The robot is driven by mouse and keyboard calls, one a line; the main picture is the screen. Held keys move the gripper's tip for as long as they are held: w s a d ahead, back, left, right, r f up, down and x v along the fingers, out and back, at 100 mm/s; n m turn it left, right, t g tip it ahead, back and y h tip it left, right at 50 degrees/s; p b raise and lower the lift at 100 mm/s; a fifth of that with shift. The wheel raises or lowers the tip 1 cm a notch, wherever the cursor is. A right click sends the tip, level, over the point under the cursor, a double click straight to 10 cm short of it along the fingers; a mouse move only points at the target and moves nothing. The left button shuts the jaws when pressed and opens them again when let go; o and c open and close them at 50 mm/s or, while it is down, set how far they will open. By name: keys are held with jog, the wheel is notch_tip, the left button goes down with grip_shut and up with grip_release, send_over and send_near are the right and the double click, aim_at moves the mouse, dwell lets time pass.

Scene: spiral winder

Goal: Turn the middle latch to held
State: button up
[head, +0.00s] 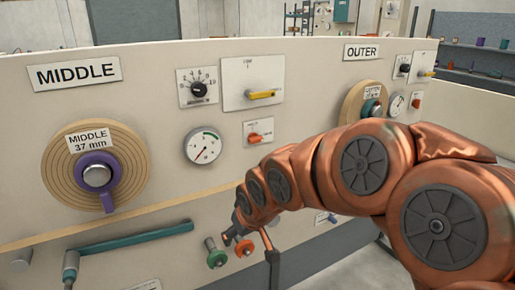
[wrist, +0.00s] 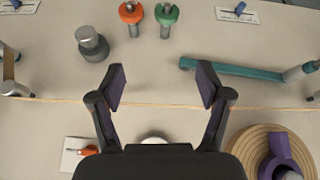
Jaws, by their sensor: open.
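The MIDDLE panel carries a small orange lever (head: 254,138) on a white plate, right of the gauge; its print is too small to read. It also shows in the wrist view (wrist: 88,151), at the lower left. A yellow lever (head: 262,95) sits on a larger plate above it. I cannot tell from the labels which of these is the middle latch. My gripper (wrist: 160,88) is open and empty, its two fingers apart in front of the panel.
A purple handle (head: 107,190) sits on the wooden MIDDLE spiral (head: 60,165). A teal bar handle (head: 130,241) runs along the lower panel. A green knob (head: 215,254) and an orange knob (head: 245,247) stick out below the wooden strip. A round gauge (head: 203,146) is beside the orange lever.

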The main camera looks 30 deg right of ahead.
jog(key=w+d+r+t+b, duration=0.1)
jog(key=w+d+t+b, duration=0.15)
jog(key=w+d, duration=0.4)
jog(key=m+t+h+b, duration=0.1)
jog(key=t+b, duration=0.2)
jog(key=t, duration=0.7)
send_near(257, 140)
jog(key=w, duration=0.6)
jog(key=w+p, duration=0.1)
jog(key=w, duration=0.1)
jog(key=shift+d+r, duration=0.25)
jog(key=shift+d, duration=0.15)
jog(key=shift+w+d+f, duration=0.1)
jog(key=shift+w, duration=0.85)
jog(key=c, duration=1.2)
jog(key=shift+o, duration=0.2)
